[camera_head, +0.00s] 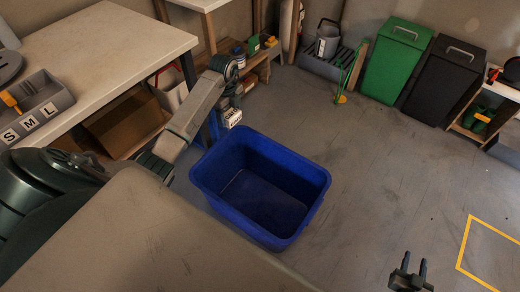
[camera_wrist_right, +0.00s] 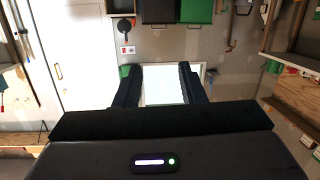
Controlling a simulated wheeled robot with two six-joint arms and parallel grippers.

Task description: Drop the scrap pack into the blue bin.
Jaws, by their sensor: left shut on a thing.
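The blue bin (camera_head: 317,205) stands on the floor in the middle of the head view, and its inside looks empty. My left arm reaches in from the left, and its gripper (camera_head: 231,110) is shut on a small whitish pack (camera_head: 232,118), taken as the scrap pack. The pack shows just above the bin's far rim in the picture; its height over the rim is hard to tell. My right gripper (camera_head: 409,272) is low in the head view, open and empty. Its two fingers stand apart in the right wrist view (camera_wrist_right: 158,82).
A table (camera_head: 110,40) with a grey tray marked S, M, L (camera_head: 36,108) is at the left. A green bin (camera_head: 396,60) and a black bin (camera_head: 444,80) stand at the back right. The floor right of the blue bin is clear, with yellow tape (camera_head: 463,245).

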